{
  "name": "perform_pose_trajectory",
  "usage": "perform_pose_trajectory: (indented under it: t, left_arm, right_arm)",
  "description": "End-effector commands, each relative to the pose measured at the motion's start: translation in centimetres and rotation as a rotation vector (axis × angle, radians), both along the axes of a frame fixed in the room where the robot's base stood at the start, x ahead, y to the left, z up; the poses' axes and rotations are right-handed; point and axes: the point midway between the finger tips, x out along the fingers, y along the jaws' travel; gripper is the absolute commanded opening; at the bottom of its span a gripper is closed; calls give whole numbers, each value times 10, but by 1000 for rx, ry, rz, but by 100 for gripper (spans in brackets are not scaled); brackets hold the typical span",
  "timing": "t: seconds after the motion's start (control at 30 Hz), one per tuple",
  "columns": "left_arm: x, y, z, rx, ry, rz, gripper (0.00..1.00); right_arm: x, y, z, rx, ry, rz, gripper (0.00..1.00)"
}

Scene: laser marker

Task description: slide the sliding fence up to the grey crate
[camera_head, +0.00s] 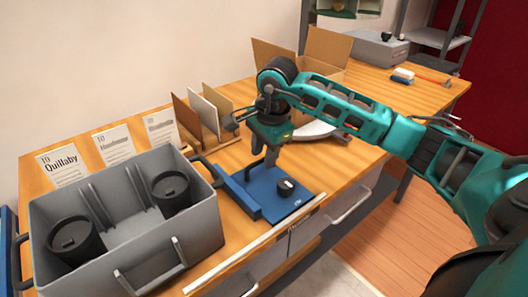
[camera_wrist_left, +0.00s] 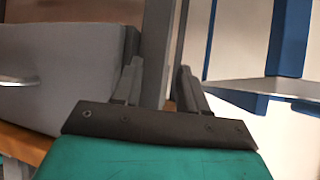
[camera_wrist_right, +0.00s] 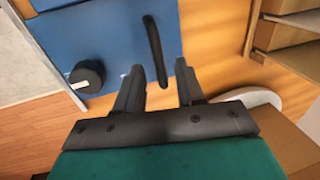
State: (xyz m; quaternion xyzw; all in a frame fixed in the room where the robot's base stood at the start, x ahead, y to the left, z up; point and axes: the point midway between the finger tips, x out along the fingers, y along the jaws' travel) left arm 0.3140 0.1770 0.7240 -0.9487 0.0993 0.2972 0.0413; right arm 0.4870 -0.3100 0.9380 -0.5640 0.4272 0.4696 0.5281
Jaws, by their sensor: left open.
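The blue sliding fence (camera_head: 238,194), an upright bar along the left side of a blue plate, stands just right of the grey crate (camera_head: 207,223). A narrow strip of wood appears to separate them. The plate carries a black knob (camera_head: 286,187). My right gripper (camera_head: 262,172) points down over the plate's far side. In the right wrist view its open fingers (camera_wrist_right: 160,70) lie either side of the near end of a black bar handle (camera_wrist_right: 153,45); contact cannot be told. My left gripper (camera_wrist_left: 157,85) is open and empty, outside the head view.
Two black lidded cups (camera_head: 170,192) stand in the crate. Upright boards in a rack (camera_head: 203,112) and an open cardboard box (camera_head: 325,50) stand behind the plate. Paper cards (camera_head: 113,143) lean at the wall. Drawer handles (camera_head: 352,205) stick out along the bench front.

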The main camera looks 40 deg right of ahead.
Motion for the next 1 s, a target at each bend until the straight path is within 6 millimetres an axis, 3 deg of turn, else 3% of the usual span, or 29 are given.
perform_pose_trajectory:
  t: [0.3,0.7,1.0]
  left_arm:
    - [5,0,3,0,-11,1,42]
    - [2,0,2,0,-6,2,42]
    - [0,1,1,-1,-2,1,42]
  right_arm:
    - [1,0,-3,1,-1,0,38]
    - [1,0,-2,1,0,0,0]
    - [1,0,-2,1,0,0,0]
